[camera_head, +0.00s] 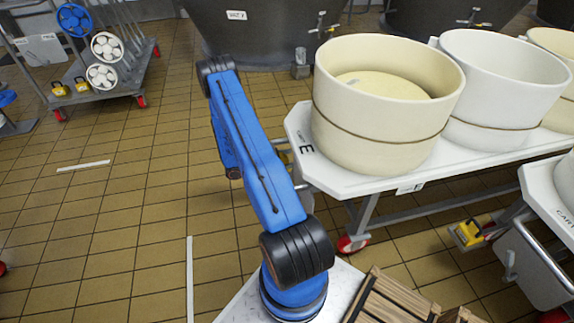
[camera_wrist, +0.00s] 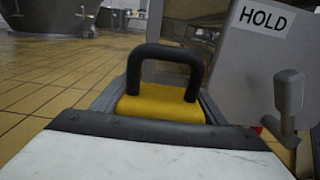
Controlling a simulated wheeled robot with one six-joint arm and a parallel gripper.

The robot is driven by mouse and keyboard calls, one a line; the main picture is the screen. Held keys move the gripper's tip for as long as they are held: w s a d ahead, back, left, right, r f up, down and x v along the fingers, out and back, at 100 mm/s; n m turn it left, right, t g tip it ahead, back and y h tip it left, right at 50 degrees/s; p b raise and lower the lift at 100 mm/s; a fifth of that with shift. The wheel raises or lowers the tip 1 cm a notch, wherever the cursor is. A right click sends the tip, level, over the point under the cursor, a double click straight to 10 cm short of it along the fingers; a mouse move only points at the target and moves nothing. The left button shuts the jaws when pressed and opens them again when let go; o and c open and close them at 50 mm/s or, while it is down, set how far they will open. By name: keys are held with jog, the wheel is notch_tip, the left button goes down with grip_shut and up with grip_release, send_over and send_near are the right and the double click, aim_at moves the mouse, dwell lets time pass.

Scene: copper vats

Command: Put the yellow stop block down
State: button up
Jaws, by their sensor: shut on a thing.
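The yellow stop block (camera_wrist: 160,108) with its black loop handle (camera_wrist: 165,52) is in the middle of the wrist view. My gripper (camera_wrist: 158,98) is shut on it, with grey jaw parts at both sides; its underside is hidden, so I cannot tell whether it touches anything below. In the head view my blue arm hides the gripper. A small bit of yellow shows just right of the arm, at the left end of cart E (camera_head: 306,170).
Cream tubs (camera_head: 385,100) stand on cart E, which has a red-hubbed wheel (camera_head: 350,243). A trolley (camera_head: 95,80) at top left carries more yellow blocks. A grey panel marked HOLD (camera_wrist: 262,22) and a lever (camera_wrist: 288,95) are at right in the wrist view. Tiled floor at left is open.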

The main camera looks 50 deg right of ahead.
jog(key=shift+f, duration=1.7)
jog(key=shift+f, duration=0.1)
jog(key=o, duration=1.4)
jog(key=shift+o, duration=0.2)
